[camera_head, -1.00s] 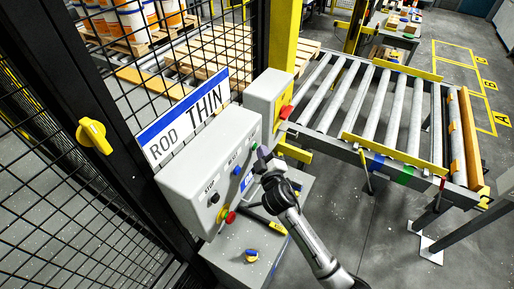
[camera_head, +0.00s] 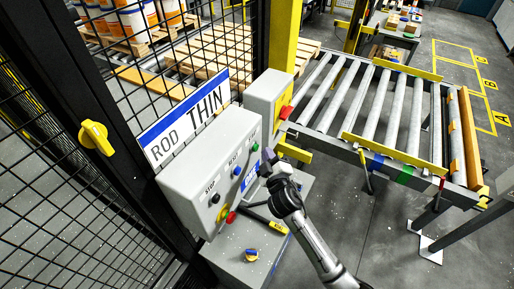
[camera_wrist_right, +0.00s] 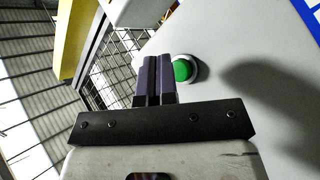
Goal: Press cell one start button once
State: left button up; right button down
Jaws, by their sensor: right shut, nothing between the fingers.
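The grey control box (camera_head: 190,165) carries a green button (camera_head: 254,147) labelled START, a blue button (camera_head: 237,171) labelled RESET and a black button (camera_head: 215,198) labelled STOP. My right gripper (camera_head: 267,155) is shut and empty, just off the box face, in front of and slightly right of the green button. In the right wrist view the shut fingers (camera_wrist_right: 156,68) sit just left of the green button (camera_wrist_right: 183,69), which has a pale collar; a small gap seems to part them. My left gripper is not in view.
A red knob (camera_head: 231,216) sits low on the box. A sign (camera_head: 185,118) reading ROD THIN stands above it. A mesh fence with a yellow handle (camera_head: 95,136) is at left. A roller conveyor (camera_head: 370,110) lies to the right. A grey cabinet (camera_head: 245,250) stands below.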

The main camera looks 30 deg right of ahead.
jog(key=shift+s, duration=0.1)
jog(key=shift+s+d+p, duration=0.25)
jog(key=shift+s+d, duration=0.1)
jog(key=shift+s, duration=0.35)
jog(key=shift+s+d+p, duration=0.25)
jog(key=shift+s+d, duration=0.15)
jog(key=shift+s, duration=0.35)
jog(key=shift+s+d+p, duration=0.25)
jog(key=shift+s+d, duration=0.1)
jog(key=shift+s, duration=0.35)
jog(key=s+d+f+m+g+h, duration=0.1)
jog(key=s+d+f+m+g, duration=0.1)
jog(key=s+f+m+g, duration=0.25)
jog(key=s+a+f+g+y+p, duration=0.1)
jog(key=s+a+g+y, duration=0.1)
jog(key=s+a, duration=0.3)
jog(key=s+a+f+g+y+p, duration=0.1)
jog(key=s+a+g+y+p, duration=0.1)
jog(key=s, duration=1)
jog(key=s+a+f+g+y+p, duration=0.1)
jog(key=s+a+g+y+p, duration=0.1)
jog(key=s+a+g, duration=0.3)
jog(key=s+a+y, duration=0.1)
jog(key=s+a, duration=0.2)
jog(key=s, duration=0.1)
jog(key=shift+s+f+g, duration=0.15)
jog(key=shift+f+g, duration=0.1)
jog(key=shift+g, duration=0.1)
